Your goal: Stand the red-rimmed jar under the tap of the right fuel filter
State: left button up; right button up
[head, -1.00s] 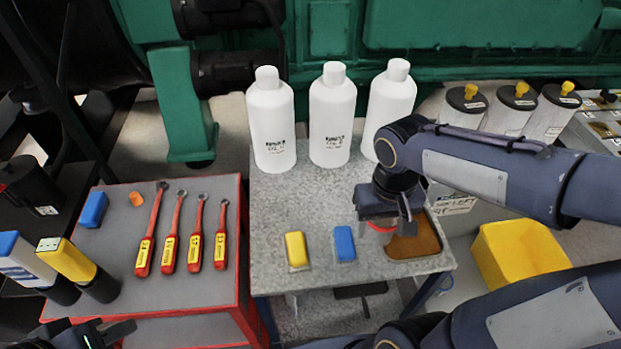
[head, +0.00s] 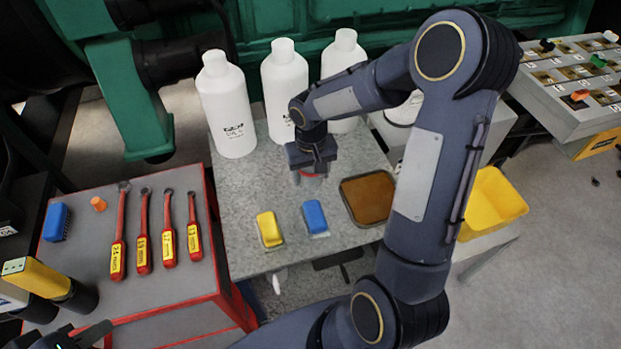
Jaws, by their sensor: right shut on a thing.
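My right gripper (head: 312,168) is shut on the red-rimmed jar (head: 312,176), above the grey metal table between the white bottles and the brown tray. Only a bit of the jar's red rim shows below the jaws; the rest is hidden by the gripper. I cannot tell whether the jar touches the table. My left gripper (head: 85,338) is at the lower left edge, partly cut off, and its opening is unclear. I cannot make out the right fuel filter or its tap in the head view.
Three white bottles (head: 228,110) stand at the table's (head: 240,215) back. A yellow block (head: 269,229), a blue block (head: 315,216) and a brown-filled tray (head: 368,200) are in front. Red-handled wrenches (head: 143,235) lie left. A yellow bin (head: 494,205) is right, partly behind my arm.

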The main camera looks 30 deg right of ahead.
aim_at(310, 181)
jog(key=shift+w+f, duration=0.1)
jog(key=shift+f, duration=1.5)
jog(key=shift+f, duration=0.1)
jog(key=shift+f, duration=0.15)
jog(key=o, duration=1)
jog(key=shift+c, duration=0.2)
